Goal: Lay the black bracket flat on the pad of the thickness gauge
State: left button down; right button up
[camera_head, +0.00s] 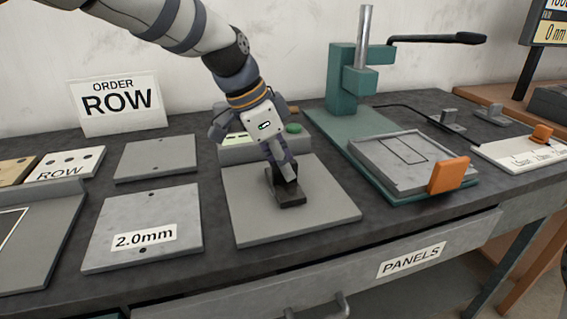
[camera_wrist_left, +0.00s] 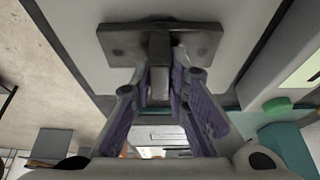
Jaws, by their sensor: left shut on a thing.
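The black bracket (camera_head: 290,198) is at the middle of the grey square pad (camera_head: 325,214) of the thickness gauge. The gauge's low housing (camera_head: 235,154), with a pale display and a green button, stands behind the pad. My left gripper (camera_head: 284,172) points down and is shut on the bracket's upright stem. In the left wrist view the bracket (camera_wrist_left: 118,42) shows its flat base with two holes, and the stem sits between my purple fingers (camera_wrist_left: 160,88). The base looks level and at or very near the pad; I cannot tell whether it touches. My right gripper is not in view.
A 2.0mm plate (camera_head: 170,205) and another grey plate (camera_head: 152,157) lie left of the pad. A green press stand (camera_head: 345,85) and a tray with an orange clamp (camera_head: 449,175) stand right. A ROW sign (camera_head: 118,102) stands behind.

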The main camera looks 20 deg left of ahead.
pick_arm(q)
jog(key=c, duration=1.6)
grip_release()
jog(key=shift+f, duration=0.1)
jog(key=shift+o, duration=0.2)
jog(key=v, duration=1.2)
jog(key=shift+p, duration=0.35)
